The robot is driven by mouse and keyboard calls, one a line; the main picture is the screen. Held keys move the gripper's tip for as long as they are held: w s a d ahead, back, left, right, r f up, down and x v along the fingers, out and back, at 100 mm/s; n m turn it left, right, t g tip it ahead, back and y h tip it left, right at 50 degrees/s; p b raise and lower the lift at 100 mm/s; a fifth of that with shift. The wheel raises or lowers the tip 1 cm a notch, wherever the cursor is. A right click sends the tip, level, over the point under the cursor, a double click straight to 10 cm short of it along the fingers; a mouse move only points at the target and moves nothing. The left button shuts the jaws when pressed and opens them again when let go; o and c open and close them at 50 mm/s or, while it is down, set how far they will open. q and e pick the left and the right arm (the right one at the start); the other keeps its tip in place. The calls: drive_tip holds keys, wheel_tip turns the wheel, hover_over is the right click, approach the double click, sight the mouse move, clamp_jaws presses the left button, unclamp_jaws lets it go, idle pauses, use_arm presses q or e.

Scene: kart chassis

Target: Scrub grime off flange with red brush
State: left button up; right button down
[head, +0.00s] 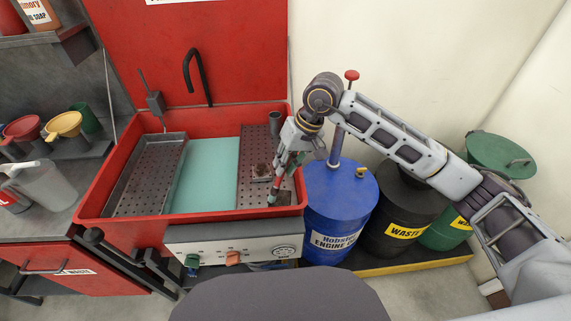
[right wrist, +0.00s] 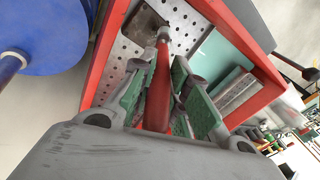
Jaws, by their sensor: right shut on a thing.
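My right gripper (head: 284,163) is over the right side of the red wash basin. It is shut on the red brush, whose red handle (right wrist: 161,82) runs between the green finger pads in the right wrist view. The brush points down, and its dark head (head: 281,197) is low over the perforated shelf (head: 250,192). I cannot tell whether the bristles touch the shelf. My left gripper is not in view.
The basin's red rim (head: 190,217) surrounds teal liquid (head: 205,175) and a left perforated tray (head: 147,175). A black spout (head: 196,76) rises at the back. A blue drum (head: 338,210) and black waste drum (head: 405,210) stand close on the right. A control panel (head: 235,246) fronts the basin.

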drive_tip(key=shift+r+p, duration=0.75)
drive_tip(key=shift+r, duration=2.2)
drive_tip(key=shift+r, duration=1.45)
